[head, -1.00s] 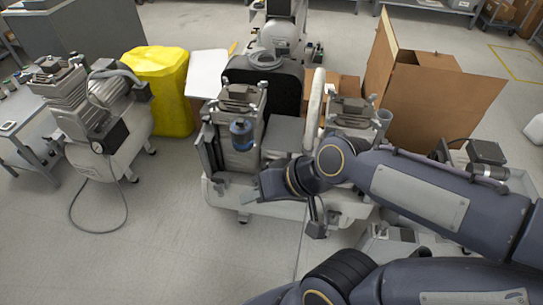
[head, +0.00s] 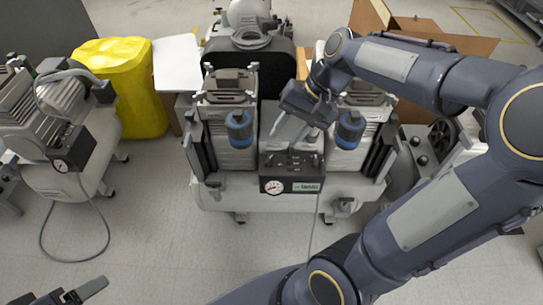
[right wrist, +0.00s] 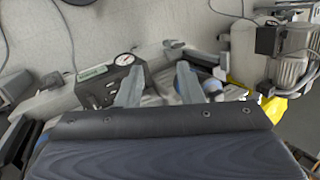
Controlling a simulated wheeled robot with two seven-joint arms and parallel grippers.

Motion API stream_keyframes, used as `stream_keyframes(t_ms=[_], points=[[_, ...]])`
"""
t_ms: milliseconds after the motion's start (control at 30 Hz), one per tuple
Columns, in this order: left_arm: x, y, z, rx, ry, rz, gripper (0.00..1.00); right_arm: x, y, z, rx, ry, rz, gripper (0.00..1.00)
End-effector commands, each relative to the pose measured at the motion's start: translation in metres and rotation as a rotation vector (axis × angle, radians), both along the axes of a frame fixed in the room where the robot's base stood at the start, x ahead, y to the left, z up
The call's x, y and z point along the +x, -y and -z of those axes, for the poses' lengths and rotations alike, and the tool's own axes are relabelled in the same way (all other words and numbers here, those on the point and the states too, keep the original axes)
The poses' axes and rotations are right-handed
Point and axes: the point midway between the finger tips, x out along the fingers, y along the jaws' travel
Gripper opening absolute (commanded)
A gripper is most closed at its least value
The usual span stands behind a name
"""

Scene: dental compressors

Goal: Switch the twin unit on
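The twin unit (head: 290,195) stands in the middle of the head view, a pale tank with two finned motor heads and two blue filter bowls. Its control panel (head: 291,163), with a round gauge (head: 274,187) and a green-white label, sits front centre between the heads. The panel also shows in the right wrist view (right wrist: 107,88), with small dark knobs on it. My right gripper (head: 292,130) is just above and behind the panel, fingers apart and empty; both fingers show in the right wrist view (right wrist: 158,78). The switch position is too small to tell. My left gripper (head: 75,293) is partly cut off at bottom left.
Another compressor (head: 75,135) with a gauge and trailing hose stands at left. A yellow container (head: 125,85) and cardboard boxes (head: 440,75) stand behind. A dark device (head: 430,145) is close to the unit's right. The floor in front is clear.

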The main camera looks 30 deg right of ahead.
Motion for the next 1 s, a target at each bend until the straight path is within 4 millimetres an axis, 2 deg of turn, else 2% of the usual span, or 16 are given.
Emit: stream_keyframes(t_ms=[33,167,300,433,633,767,1000], points=[[0.0,0.0,0.014,0.0,0.0,0.0,0.76,0.013,0.006,0.019,0.003,-0.05,0.028,0.34],[0.0,0.0,0.038,0.0,0.0,0.0,0.76,0.051,0.025,0.06,0.001,-0.204,0.133,0.34],[0.0,0.0,0.063,0.0,0.0,0.0,0.76,0.092,0.042,0.11,-0.044,-0.37,0.249,0.34],[0.0,0.0,0.075,0.0,0.0,0.0,0.76,0.116,0.049,0.138,-0.093,-0.464,0.315,0.34],[0.0,0.0,0.08,0.0,0.0,0.0,0.76,0.127,0.051,0.153,-0.125,-0.51,0.349,0.34],[0.0,0.0,0.088,0.0,0.0,0.0,0.76,0.125,0.046,0.167,-0.124,-0.512,0.349,0.34],[0.0,0.0,0.108,0.0,0.0,0.0,0.76,0.118,0.032,0.204,-0.124,-0.51,0.347,0.34]])
